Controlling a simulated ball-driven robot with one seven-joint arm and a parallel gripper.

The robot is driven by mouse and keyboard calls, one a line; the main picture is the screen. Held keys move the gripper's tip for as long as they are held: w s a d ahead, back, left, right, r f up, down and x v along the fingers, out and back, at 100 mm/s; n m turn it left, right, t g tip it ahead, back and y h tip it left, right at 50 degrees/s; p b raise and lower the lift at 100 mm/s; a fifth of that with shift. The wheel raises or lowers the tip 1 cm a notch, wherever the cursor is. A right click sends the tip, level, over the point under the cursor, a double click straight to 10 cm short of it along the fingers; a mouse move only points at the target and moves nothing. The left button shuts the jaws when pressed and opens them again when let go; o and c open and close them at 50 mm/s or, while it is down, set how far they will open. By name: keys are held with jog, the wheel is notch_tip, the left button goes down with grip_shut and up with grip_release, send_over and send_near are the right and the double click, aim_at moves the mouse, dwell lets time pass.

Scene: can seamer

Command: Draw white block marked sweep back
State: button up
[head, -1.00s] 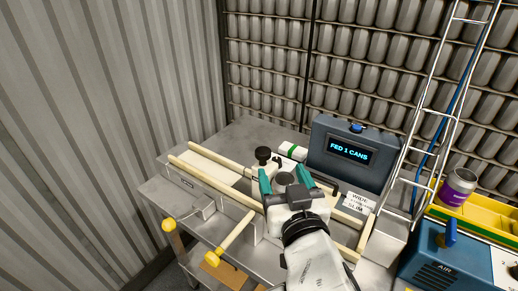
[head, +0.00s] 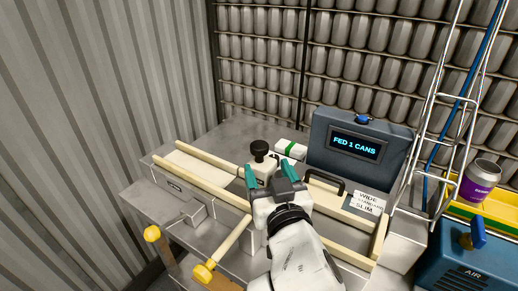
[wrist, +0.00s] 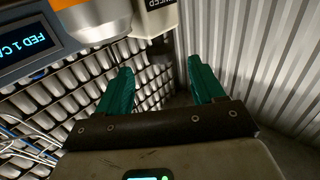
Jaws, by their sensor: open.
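The white block marked SWEEP, with a black knob (head: 259,150) on top, stands between the cream rails on the metal bench. Part of the white block (head: 262,168) shows behind my fingers; its lettering shows at the top of the wrist view (wrist: 155,15). My gripper (head: 271,176) has teal fingers, spread open and empty, in front of the block in the head view. In the wrist view the fingers (wrist: 162,88) are apart from the block. A shiny can (wrist: 90,18) with an orange band is beside the block there; my gripper hides it in the head view.
A dark box with a screen reading FED 1 CANS (head: 354,147) stands behind the rails. A WIDE, STANDARD, SLIM card (head: 368,203) is at right. Yellow-ended handles (head: 204,272) jut out at front. A wire chute (head: 440,140) and blue AIR unit (head: 470,262) stand at right.

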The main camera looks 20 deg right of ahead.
aim_at(261, 156)
jog(key=w, duration=0.2)
jog(key=w+d, duration=0.1)
jog(key=w, duration=0.2)
jog(key=w+p, duration=0.1)
jog(key=w, duration=0.2)
jog(key=shift+d, duration=0.15)
jog(key=shift+c, duration=0.4)
grip_shut()
